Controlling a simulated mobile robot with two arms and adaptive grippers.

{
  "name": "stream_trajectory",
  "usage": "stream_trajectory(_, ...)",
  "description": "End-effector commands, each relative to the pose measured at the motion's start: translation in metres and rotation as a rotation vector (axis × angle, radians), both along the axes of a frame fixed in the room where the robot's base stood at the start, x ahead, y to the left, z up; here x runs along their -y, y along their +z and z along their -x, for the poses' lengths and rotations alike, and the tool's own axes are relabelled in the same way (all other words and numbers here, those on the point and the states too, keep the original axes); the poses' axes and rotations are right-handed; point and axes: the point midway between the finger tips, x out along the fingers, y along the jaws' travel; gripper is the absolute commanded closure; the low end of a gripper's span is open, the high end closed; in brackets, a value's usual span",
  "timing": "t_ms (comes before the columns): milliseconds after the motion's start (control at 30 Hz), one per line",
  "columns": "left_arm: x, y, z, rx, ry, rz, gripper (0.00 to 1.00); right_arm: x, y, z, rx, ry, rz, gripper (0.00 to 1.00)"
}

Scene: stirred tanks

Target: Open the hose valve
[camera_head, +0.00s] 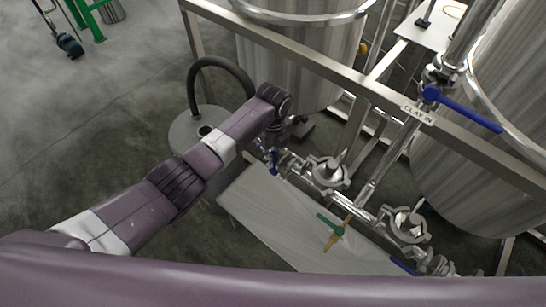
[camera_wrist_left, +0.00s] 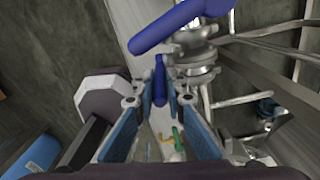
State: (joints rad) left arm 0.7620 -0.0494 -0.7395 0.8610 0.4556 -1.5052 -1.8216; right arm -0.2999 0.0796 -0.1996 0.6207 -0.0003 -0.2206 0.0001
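Several valves with blue lever handles sit on the steel piping. I cannot tell for sure which one is the hose valve. One blue lever (camera_head: 274,161) is at the left end of the low pipe run, just below my left gripper (camera_head: 290,130). In the left wrist view a narrow blue lever (camera_wrist_left: 160,82) shows between the two fingers of my left gripper (camera_wrist_left: 158,100). The fingers stand apart, and I see no clear contact with the lever. A larger blue lever (camera_wrist_left: 178,26) crosses above the fingertips. My right gripper is not in view.
A metal frame rail labelled "CLAY-IN" (camera_head: 418,114) runs between the arm and the steel tanks (camera_head: 300,55). Another blue lever (camera_head: 462,109) is by the rail. A green-handled valve (camera_head: 328,221) stands over the pale panel (camera_head: 262,215). A dark hose (camera_head: 222,64) curves behind my arm.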

Motion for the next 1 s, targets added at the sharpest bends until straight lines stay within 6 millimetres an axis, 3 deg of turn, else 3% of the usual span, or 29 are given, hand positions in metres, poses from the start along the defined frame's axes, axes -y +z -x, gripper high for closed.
stream_trajectory(467, 0.001, 0.001, 0.001, 0.007, 0.0, -0.012, 1.0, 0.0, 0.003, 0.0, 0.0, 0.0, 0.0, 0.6)
stream_trajectory(700, 0.016, 0.0, 0.013, 0.117, -0.005, -0.169, 1.0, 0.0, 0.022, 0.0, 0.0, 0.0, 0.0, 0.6)
stream_trajectory(1000, 0.026, -0.006, 0.019, 0.22, 0.001, -0.303, 1.0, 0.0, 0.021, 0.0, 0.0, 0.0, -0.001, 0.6)
